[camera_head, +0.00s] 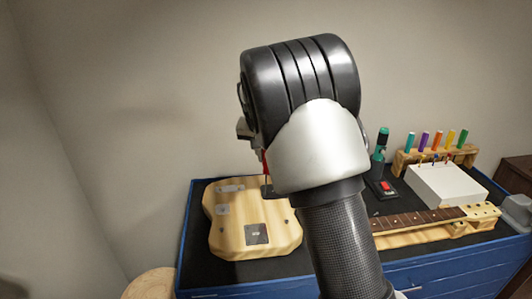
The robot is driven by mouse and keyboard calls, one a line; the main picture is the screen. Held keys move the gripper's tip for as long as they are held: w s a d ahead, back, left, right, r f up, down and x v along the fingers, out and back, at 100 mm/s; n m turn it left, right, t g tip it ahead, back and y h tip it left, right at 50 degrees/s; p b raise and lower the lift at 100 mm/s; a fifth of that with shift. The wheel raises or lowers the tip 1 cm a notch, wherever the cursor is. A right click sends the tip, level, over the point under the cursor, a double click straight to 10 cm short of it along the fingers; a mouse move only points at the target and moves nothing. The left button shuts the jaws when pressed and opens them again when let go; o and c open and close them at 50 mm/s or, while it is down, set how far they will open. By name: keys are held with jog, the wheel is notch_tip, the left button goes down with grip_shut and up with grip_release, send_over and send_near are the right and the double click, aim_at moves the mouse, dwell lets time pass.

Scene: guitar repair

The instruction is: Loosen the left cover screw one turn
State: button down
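A pale wooden guitar body (225,237) lies on the dark bench mat, left of my arm. A square grey plate (257,234) sits on its lower part, and a dark plate (266,192) sits at its upper right edge, partly behind my arm. The cover screws are too small to tell apart. My gripper (245,131) is mostly hidden behind my wrist, above the body. A red-handled tool (265,163) with a thin dark shaft points down below it towards the dark plate. The grip on the tool is hidden, and I cannot tell whether the tip touches anything.
The blue bench (440,272) has a dark top. To the right are a guitar neck (420,220), a white box (447,186), a rack of coloured drivers (437,157), a green-topped bottle (381,142) and a red switch (386,186). A round wooden stool (150,284) stands at lower left.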

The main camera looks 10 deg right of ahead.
jog(key=shift+m+h, duration=0.4)
jog(key=shift+m, duration=0.6)
jog(key=shift+f, duration=0.4)
dwell(0.5)
